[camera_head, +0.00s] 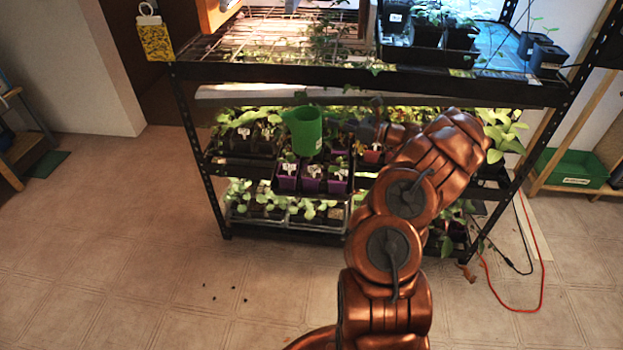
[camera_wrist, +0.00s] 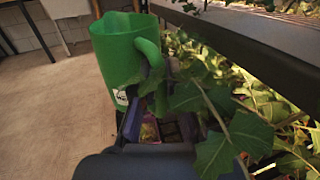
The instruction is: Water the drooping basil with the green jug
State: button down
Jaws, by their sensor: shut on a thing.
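The green jug (camera_head: 303,131) is held in front of the rack's middle shelf, roughly upright, above several purple pots (camera_head: 312,184) with white labels. My gripper (camera_head: 352,130) reaches in from the right and is shut on the jug. In the wrist view the jug (camera_wrist: 115,65) stands at the upper left, and its handle (camera_wrist: 150,52) faces my gripper (camera_wrist: 152,130). Leaves (camera_wrist: 205,105) partly cover the grip. I cannot tell which plant is the drooping basil. No water is seen flowing, and the jug's contents are hidden.
The dark rack's upper shelf edge (camera_head: 350,78) runs close above the jug and my gripper. Seedling trays (camera_head: 290,222) fill the lower shelf. A green bin (camera_head: 570,170) and an orange cable (camera_head: 540,285) lie to the right. The floor at left is mostly clear.

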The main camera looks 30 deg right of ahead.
jog(key=s+d+f+h+b, duration=0.1)
jog(key=s+d+f+b, duration=0.2)
jog(key=s+d, duration=0.3)
jog(key=s+d+f+m+t+b, duration=0.1)
jog(key=s+d+f+b, duration=0.3)
jog(key=d, duration=0.5)
jog(key=shift+s+d+f+h, duration=0.25)
jog(key=shift+s+f+h, duration=0.15)
jog(key=shift+s+f, duration=0.4)
jog(key=shift+s+r, duration=0.1)
jog(key=w+a+r+n+g+h+p, duration=0.2)
jog(key=w+a+r+n+g+h, duration=0.2)
jog(key=a, duration=0.6)
jog(key=shift+w+r+g+h+p, duration=0.4)
jog(key=shift+w+r+g+h, duration=0.8)
jog(key=shift+g, duration=0.7)
